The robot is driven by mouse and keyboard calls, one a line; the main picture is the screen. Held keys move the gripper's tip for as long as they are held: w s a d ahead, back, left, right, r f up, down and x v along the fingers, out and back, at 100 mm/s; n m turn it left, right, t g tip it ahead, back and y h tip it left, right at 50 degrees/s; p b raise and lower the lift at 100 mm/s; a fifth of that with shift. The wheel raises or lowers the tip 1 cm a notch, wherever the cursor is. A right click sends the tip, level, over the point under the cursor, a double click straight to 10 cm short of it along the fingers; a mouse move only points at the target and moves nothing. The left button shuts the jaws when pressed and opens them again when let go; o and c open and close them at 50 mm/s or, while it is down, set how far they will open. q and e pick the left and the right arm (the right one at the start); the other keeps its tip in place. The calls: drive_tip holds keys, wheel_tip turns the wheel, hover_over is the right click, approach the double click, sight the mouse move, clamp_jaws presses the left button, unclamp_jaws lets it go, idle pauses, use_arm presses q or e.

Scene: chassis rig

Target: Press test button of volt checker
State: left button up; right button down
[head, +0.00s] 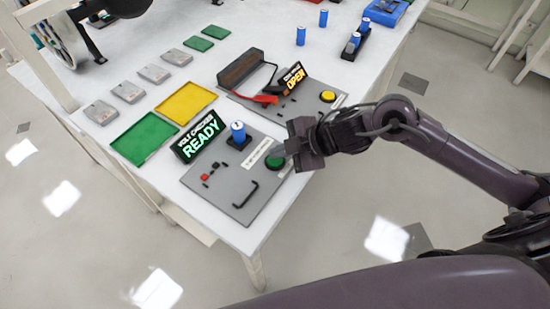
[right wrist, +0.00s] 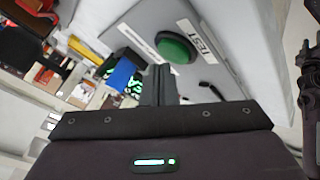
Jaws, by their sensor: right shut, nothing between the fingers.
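The volt checker is a grey panel (head: 228,190) at the table's near corner. Its black display (head: 201,138) reads "VOLT CHECKER READY" in green. A blue battery (head: 238,132) stands upright in a black holder on the panel. The green test button (head: 276,161) is at the panel's right edge. In the right wrist view the button (right wrist: 176,47) sits beside a "TEST" label, just beyond the fingers. My right gripper (head: 279,153) is shut and empty, its tips close above the button; I cannot tell whether they touch. My left gripper is not in view.
A second panel (head: 290,105) with a yellow button and an orange "OPEN" display lies behind. Green (head: 144,138) and yellow (head: 186,102) trays lie to the left, with several grey plates. More blue batteries (head: 301,36) stand at the back. The near table edge borders open floor.

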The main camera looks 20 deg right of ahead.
sight(280, 161)
drive_tip(key=shift+f+b, duration=0.3)
drive_tip(key=shift+f, duration=0.4)
idle(0.6)
drive_tip(key=shift+r, duration=0.1)
drive_tip(key=shift+r+p, duration=0.75)
drive_tip(key=shift+p, duration=0.15)
wheel_tip(280, 161, up, 5)
drive_tip(key=p, duration=0.5)
drive_tip(key=shift+r, duration=0.1)
idle(0.5)
